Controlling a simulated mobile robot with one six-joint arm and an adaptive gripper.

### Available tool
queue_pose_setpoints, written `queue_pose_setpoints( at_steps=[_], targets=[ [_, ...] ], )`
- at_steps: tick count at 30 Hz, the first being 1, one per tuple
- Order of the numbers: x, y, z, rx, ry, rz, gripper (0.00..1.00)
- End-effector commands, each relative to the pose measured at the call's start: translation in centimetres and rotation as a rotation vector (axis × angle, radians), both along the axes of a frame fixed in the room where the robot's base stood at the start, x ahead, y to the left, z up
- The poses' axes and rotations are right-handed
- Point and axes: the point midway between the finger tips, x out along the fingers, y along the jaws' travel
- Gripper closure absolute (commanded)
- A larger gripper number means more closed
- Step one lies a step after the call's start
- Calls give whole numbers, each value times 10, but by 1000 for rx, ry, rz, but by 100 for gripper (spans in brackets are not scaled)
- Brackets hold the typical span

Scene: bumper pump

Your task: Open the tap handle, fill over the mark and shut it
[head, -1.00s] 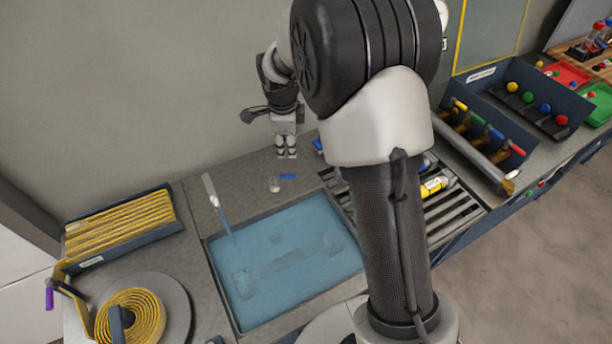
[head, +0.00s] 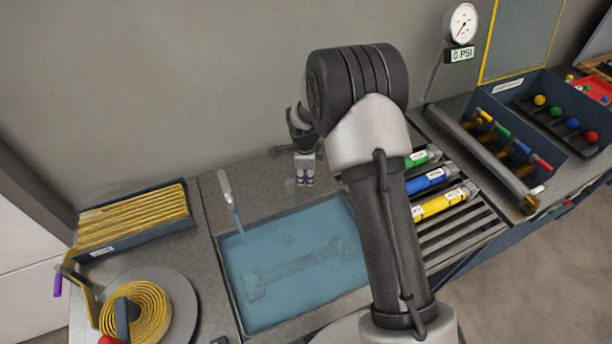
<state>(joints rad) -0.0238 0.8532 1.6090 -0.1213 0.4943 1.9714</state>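The tap spout (head: 226,186) stands at the back left of the sink, and a blue stream of water (head: 237,222) runs from it. The sink (head: 347,284) holds blue water, with a long dark shape under the surface. I cannot make out a fill mark. My gripper (head: 304,183) points down behind the sink, low over the spot of the tap handle. Its fingers are close together, but I cannot tell if they are shut or touch the handle. The blue handle is hidden; a faint grey bit of its base (head: 290,186) shows beside the fingers.
A gauge (head: 462,24) reading 0 PSI stands at the back. Green, blue and yellow cylinders (head: 432,203) lie on a slatted rack right of my arm. A tray of yellow strips (head: 137,220) and a yellow coil (head: 135,310) are at the left.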

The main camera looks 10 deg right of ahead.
Motion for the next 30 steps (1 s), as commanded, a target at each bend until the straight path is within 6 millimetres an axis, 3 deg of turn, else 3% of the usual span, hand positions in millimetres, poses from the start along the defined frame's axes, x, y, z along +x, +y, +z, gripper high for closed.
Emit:
queue_pose_setpoints(
  at_steps=[4, 13, 30],
  targets=[
    [2, -1, -11, 0, 1, 0, 66],
    [2, -1, -12, 0, 0, 0, 66],
    [2, -1, -12, 0, 1, 0, 100]
  ],
)
